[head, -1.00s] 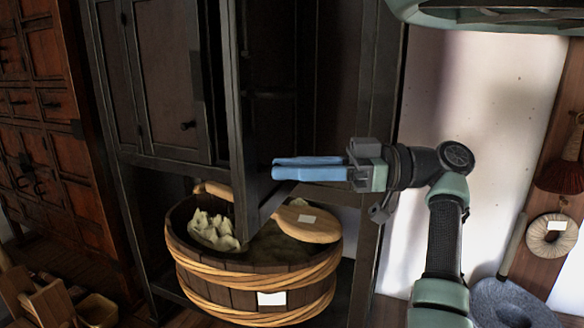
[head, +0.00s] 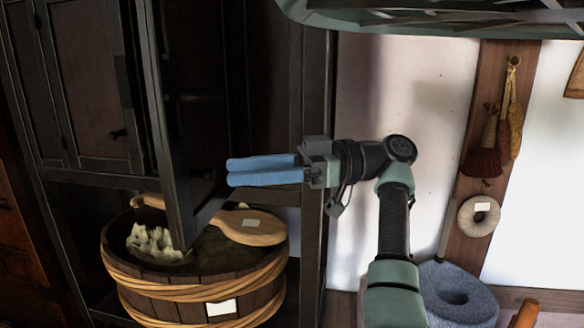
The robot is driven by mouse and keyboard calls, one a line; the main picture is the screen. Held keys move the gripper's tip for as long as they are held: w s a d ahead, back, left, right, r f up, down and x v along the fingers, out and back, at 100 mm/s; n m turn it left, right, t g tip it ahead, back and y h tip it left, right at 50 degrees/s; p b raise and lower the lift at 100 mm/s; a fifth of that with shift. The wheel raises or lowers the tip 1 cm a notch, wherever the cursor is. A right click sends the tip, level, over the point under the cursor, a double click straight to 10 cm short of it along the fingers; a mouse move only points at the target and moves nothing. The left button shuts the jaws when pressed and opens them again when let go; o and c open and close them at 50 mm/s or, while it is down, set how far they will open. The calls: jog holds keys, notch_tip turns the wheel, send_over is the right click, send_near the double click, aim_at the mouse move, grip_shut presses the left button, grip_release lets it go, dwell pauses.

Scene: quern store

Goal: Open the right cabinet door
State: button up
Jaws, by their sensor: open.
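The dark wooden cabinet stands at the left and centre of the head view. Its right door (head: 180,110) is swung out towards me, seen nearly edge-on, with the dark interior (head: 245,95) showing to its right. The left door (head: 88,85) is closed, with a small round knob. My gripper (head: 228,172) has blue fingers pointing left, parted slightly, with nothing between them. Its fingertips are in front of the opening, just right of the right door's lower part. I cannot tell whether they touch the door.
A wooden tub (head: 190,285) with rope bands stands below the cabinet, holding pale lumps and a wooden paddle (head: 250,227). A white wall lies right of the cabinet.

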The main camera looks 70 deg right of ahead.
jog(key=b+v, duration=0.1)
jog(key=v, duration=0.9)
dwell(0.4)
